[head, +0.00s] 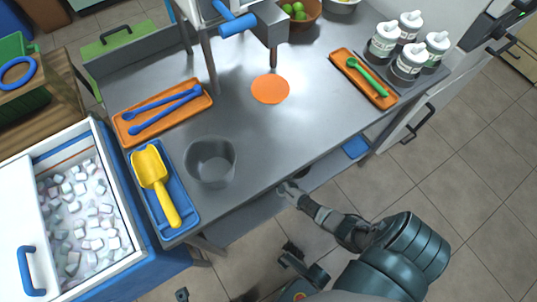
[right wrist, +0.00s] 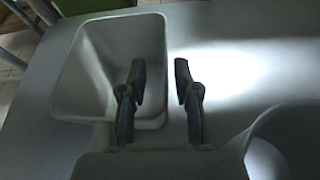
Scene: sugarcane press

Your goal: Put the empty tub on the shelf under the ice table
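In the right wrist view a pale, empty rectangular tub (right wrist: 95,65) stands on a grey surface, its opening facing the camera. My right gripper (right wrist: 160,80) is open. Its left finger overlaps the tub's opening and its right finger is outside the right wall; contact cannot be told. In the head view my right arm reaches to the front edge of the steel table (head: 290,130), where the gripper's tips are hidden under the top. The shelf (head: 238,216) shows partly below that edge.
A grey round container (head: 211,168) and a blue tray (head: 183,211) with a yellow scoop (head: 156,175) stand on the tabletop. An ice chest (head: 138,253) is at left. Another pale rounded vessel (right wrist: 285,125) is at the wrist view's lower right. Bare surface lies right of the tub.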

